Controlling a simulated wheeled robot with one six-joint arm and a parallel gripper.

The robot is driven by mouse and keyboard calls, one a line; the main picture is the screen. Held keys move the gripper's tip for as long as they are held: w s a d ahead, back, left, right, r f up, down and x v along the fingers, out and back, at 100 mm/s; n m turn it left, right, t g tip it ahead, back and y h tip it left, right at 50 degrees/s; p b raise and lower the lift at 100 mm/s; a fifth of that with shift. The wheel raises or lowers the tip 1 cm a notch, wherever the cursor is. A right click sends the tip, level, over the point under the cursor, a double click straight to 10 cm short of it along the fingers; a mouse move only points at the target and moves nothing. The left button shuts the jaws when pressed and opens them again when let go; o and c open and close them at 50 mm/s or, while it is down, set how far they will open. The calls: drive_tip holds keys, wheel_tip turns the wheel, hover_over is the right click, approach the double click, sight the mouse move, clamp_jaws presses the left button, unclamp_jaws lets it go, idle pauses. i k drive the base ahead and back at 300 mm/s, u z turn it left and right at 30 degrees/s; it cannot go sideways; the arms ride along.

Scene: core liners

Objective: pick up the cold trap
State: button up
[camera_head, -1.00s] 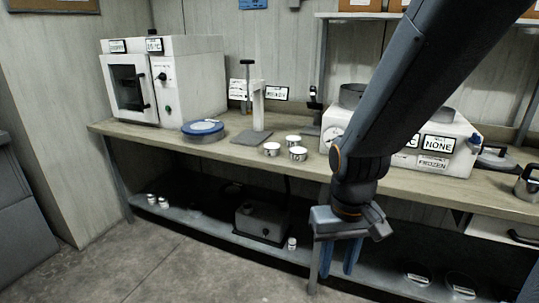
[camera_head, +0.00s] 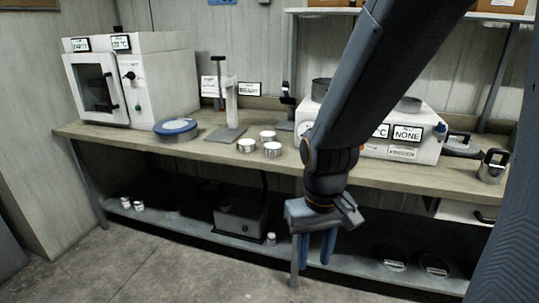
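No thing in view is marked as the cold trap, and I cannot tell for sure which one it is. A steel pot with a dark handle (camera_head: 493,167) stands upright at the right end of the bench and may be it. My gripper (camera_head: 316,251) hangs in front of the bench, below the top's front edge, with its two blue fingers pointing down. The fingers are apart and nothing shows between them. The gripper is well to the left of the steel pot and not touching it.
The bench (camera_head: 390,177) carries a white oven (camera_head: 150,80), a blue-lidded round dish (camera_head: 175,128), a grey-based stand (camera_head: 231,110), several small tins (camera_head: 246,146) and a labelled white box (camera_head: 425,148). The lower shelf (camera_head: 345,266) holds a grey box (camera_head: 240,217). Open floor lies at front left.

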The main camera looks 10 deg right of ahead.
sight(490, 172)
drive_tip(key=z, duration=2.3)
drive_tip(key=i, duration=1.2)
drive_tip(key=u, duration=0.85)
drive_tip(key=i, duration=0.35)
drive_tip(key=u, duration=0.4)
